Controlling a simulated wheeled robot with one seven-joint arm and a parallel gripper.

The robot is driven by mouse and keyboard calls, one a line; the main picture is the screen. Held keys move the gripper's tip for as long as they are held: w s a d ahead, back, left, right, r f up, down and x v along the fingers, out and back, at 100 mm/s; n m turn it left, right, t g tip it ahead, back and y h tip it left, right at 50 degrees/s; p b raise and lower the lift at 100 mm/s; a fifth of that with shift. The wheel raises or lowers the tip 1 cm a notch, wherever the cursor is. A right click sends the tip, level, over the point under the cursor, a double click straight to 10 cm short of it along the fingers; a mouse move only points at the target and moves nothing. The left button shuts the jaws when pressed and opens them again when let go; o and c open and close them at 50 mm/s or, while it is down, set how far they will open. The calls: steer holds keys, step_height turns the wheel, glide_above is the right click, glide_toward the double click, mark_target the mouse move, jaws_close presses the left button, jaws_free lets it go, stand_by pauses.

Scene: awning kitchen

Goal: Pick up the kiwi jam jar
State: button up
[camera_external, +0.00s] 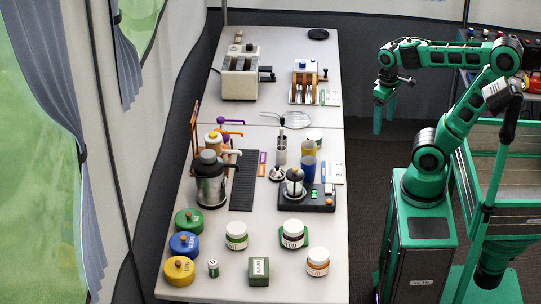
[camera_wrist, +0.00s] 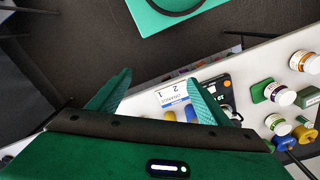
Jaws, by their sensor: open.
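Three white jars stand near the front of the long table. The jar with a green label (camera_external: 236,235) stands left of the other two and may be the kiwi jam jar; its lettering is too small to read. It also appears at the right of the wrist view (camera_wrist: 278,124). A dark-labelled jar (camera_external: 293,233) stands on a green mat, and an orange-labelled jar (camera_external: 317,262) is in front of it. My gripper (camera_external: 384,118) points down, open and empty, right of the table and apart from the jars. Its two green fingers are spread in the wrist view (camera_wrist: 159,82).
A green box (camera_external: 259,272), a small green cylinder (camera_external: 213,268) and green, blue and yellow lidded pots (camera_external: 185,245) stand near the jars. A steel flask (camera_external: 210,180) and a dark device (camera_external: 306,200) are behind them. Dark floor lies below my gripper.

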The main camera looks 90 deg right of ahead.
mark_target(241, 226)
steer(key=w+a+n+t, duration=0.3)
steer(key=w+a+n, duration=0.1)
steer(key=w, duration=0.8)
steer(key=w+a+n+t, duration=0.2)
steer(key=w+a+n, duration=0.1)
steer(key=w, duration=0.8)
steer(key=w+a+n+t+y, duration=0.35)
steer(key=w+a, duration=0.45)
steer(key=a, duration=0.5)
steer(key=w+a+n+t+y, duration=0.2)
steer(key=w+a+n+y, duration=0.15)
steer(key=w+a, duration=0.65)
step_height(241, 226, down, 14)
steer(key=s+a+f, duration=0.1)
steer(key=s+a, duration=0.1)
steer(key=shift+m, duration=0.4)
steer(key=x, duration=0.7)
steer(key=d+x, duration=0.1)
steer(key=x, duration=0.2)
steer(key=shift+w+a+f, duration=0.1)
steer(key=shift+w+a, duration=0.05)
steer(key=shift+w, duration=0.35)
steer(key=shift+c, duration=0.3)
